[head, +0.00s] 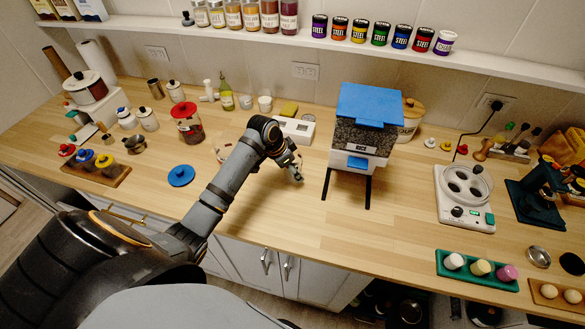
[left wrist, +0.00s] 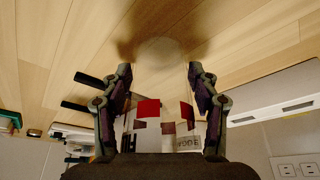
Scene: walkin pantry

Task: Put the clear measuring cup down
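The clear measuring cup (left wrist: 160,85) is see-through, with red patches on its wall, and shows between the fingers of my left gripper (left wrist: 160,100) in the left wrist view. The fingers stand along both sides of it and appear closed on it. In the head view my left gripper (head: 295,172) is low over the wooden counter (head: 260,215), left of the blue-lidded dispenser. The cup is hard to make out there. Whether its base touches the counter cannot be told. My right gripper is not in view.
The blue-lidded dispenser (head: 362,130) on black legs stands close to the right of the gripper. A white slotted box (head: 294,131) is behind it. A blue lid (head: 181,176) lies to the left. The counter in front is clear.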

